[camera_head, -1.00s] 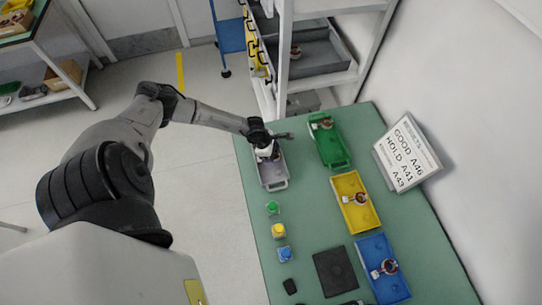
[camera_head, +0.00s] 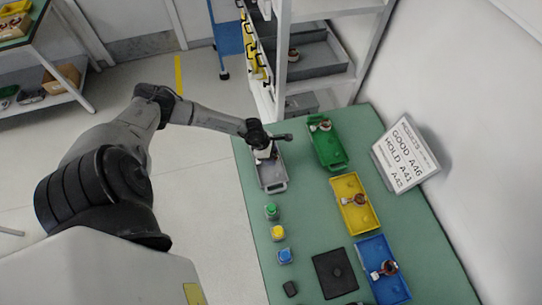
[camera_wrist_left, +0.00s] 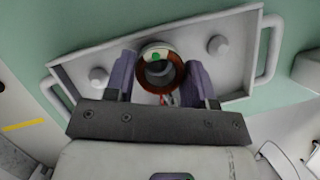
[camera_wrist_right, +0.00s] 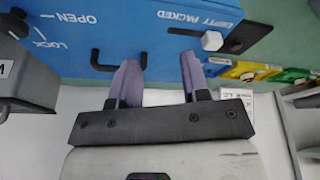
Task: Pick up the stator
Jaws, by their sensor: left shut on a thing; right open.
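A stator (camera_wrist_left: 160,68), a ring with copper-brown windings and a green dot, shows in the left wrist view over the grey tray (camera_wrist_left: 235,22). My left gripper (camera_wrist_left: 163,78) is shut on it, one purple finger on each side. I cannot tell whether the stator touches the tray floor. In the head view my left gripper (camera_head: 264,150) is over the grey tray (camera_head: 273,186), and the stator is mostly hidden there. My right gripper (camera_wrist_right: 155,75) is open and empty, in front of a blue box (camera_wrist_right: 130,30) marked "EMPTY PACKED".
Green (camera_head: 328,150), yellow (camera_head: 352,205) and blue (camera_head: 384,270) trays with stators line the right side. Green (camera_head: 271,211), yellow (camera_head: 277,232) and blue (camera_head: 285,255) buttons stand nearer me by a black pad (camera_head: 334,273).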

